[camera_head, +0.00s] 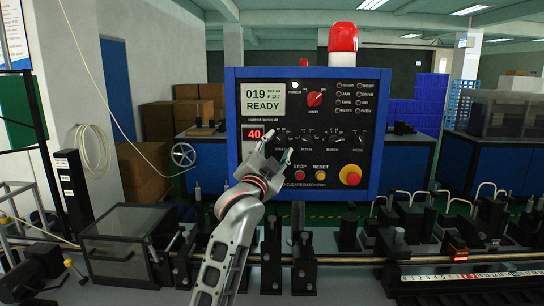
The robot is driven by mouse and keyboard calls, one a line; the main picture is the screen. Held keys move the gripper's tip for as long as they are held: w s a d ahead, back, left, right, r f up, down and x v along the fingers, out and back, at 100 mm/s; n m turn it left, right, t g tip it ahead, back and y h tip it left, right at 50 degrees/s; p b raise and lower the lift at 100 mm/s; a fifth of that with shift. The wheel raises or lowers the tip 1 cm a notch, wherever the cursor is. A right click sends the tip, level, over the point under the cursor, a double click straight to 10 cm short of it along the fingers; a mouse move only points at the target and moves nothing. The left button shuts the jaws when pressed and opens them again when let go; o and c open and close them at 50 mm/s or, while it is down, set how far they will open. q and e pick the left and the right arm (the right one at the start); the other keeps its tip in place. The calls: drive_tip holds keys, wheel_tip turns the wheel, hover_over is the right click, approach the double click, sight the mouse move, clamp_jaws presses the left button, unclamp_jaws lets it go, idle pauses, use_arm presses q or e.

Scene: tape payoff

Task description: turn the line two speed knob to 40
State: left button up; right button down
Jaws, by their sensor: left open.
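The control panel (366,88) has a black face and a blue frame and stands upright in front of me. A small red display (254,134) on its left side reads 40. To its right is a row of knobs with scale marks; the leftmost one, labelled as speed as far as I can read, is mostly hidden by my left gripper (278,146). That gripper is open, in front of the panel, its fingertips around the leftmost knob's place. I cannot tell whether they touch the knob. My right gripper is not in view.
A screen (263,101) reads 019 READY. A red rotary switch (314,99), STOP button (300,175), RESET button (320,175) and large red-and-yellow emergency button (351,174) share the panel. A red beacon (343,37) tops it. Black machine fixtures (303,262) line the bench below.

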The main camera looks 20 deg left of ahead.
use_arm(q)
drive_tip(key=v, duration=1.1)
drive_tip(key=shift+s, duration=0.25)
